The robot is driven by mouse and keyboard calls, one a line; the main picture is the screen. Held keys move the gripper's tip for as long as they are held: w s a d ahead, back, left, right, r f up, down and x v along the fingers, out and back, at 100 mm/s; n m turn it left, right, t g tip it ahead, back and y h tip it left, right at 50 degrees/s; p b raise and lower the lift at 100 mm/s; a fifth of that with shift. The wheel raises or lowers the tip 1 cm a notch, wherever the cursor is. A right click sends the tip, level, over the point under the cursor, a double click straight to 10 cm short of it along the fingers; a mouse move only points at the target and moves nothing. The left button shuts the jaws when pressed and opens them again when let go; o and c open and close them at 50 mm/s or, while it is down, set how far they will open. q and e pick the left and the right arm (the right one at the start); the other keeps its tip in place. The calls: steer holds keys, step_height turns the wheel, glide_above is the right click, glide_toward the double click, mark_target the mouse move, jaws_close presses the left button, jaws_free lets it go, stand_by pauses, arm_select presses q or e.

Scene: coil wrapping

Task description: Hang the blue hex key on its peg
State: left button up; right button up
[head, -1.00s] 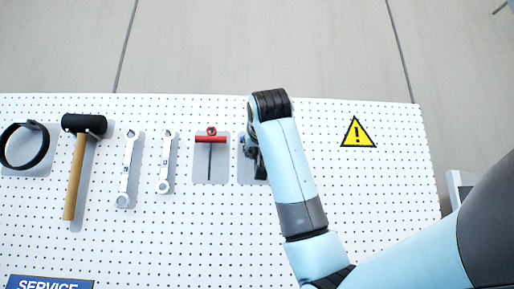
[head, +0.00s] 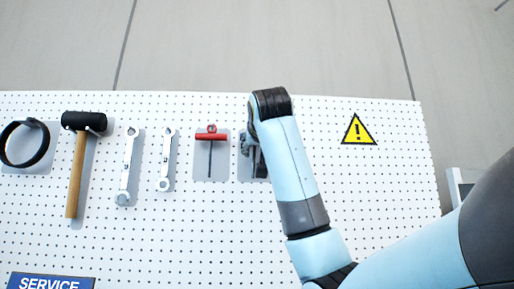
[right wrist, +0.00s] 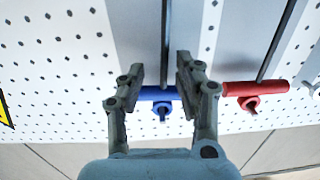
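The blue hex key (right wrist: 158,93) shows in the right wrist view, with its blue handle crosswise and its dark shaft along a grey panel. The ring on its handle is around a dark peg (right wrist: 162,117), as on the red key beside it. My right gripper (right wrist: 161,66) is open, with one finger on each side of the shaft. The fingers hide the handle's ends, and a gap shows between each finger and the shaft. In the head view my right gripper (head: 254,158) and wrist cover most of the key. My left gripper is not in view.
A red hex key (head: 211,137) hangs close to the left of my gripper. Two wrenches (head: 127,165), a mallet (head: 78,165) and a black ring (head: 30,162) hang farther left on the white pegboard (head: 400,235). A yellow warning triangle (head: 357,132) is at the right.

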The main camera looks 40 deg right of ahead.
steer(key=v, duration=1.2)
